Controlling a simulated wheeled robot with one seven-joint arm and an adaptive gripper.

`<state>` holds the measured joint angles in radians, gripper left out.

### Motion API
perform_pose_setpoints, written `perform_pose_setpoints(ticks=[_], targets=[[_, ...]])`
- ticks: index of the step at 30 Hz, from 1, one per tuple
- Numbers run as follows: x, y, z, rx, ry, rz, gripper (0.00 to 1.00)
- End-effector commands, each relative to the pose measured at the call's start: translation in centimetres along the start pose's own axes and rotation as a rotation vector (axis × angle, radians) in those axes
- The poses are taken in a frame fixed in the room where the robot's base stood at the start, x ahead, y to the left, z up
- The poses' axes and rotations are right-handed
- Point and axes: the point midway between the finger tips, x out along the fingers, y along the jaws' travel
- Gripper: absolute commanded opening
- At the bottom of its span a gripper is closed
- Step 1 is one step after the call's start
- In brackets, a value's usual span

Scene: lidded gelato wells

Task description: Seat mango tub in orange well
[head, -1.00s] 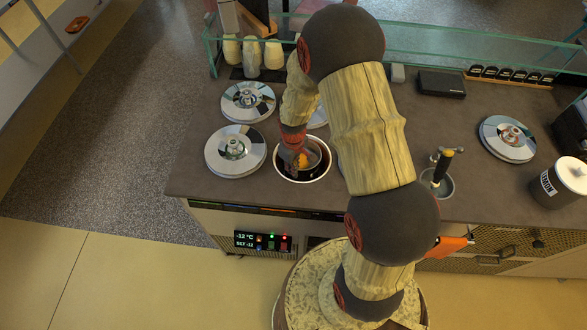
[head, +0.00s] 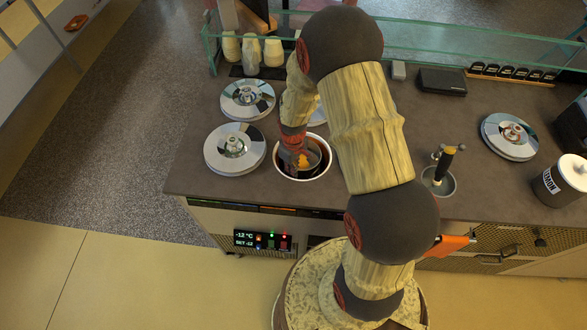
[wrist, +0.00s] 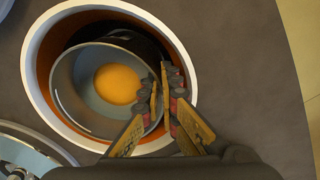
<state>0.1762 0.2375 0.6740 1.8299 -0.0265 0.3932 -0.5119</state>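The mango tub (wrist: 84,112) is a round metal tub with a ball of orange mango in it, seen in the wrist view. It is inside the opening of the orange well (wrist: 41,62), which has a white rim and an orange inner wall. The tub lies off-centre, with a dark gap at its far side; how deep it is and whether it touches the bottom cannot be told. My gripper (wrist: 161,98) is closed across the tub's right wall, one finger inside, one outside. In the head view, my gripper (head: 291,155) partly covers the well (head: 318,179).
Steel lids lie left of the well (head: 235,149), behind it (head: 248,100) and at far right (head: 510,136). A scoop holder (head: 438,181) stands to the right. Cups (head: 250,54) and a glass guard (head: 460,38) line the back. A white-lidded canister (head: 562,183) is at right.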

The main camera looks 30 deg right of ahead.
Motion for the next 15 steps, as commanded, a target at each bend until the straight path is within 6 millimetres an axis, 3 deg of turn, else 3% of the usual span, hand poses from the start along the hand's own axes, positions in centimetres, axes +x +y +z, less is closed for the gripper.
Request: perform_pose_setpoints(ticks=[15], targets=[[1.5,0.1,-0.1,0.000,0.003,0.002,0.00]])
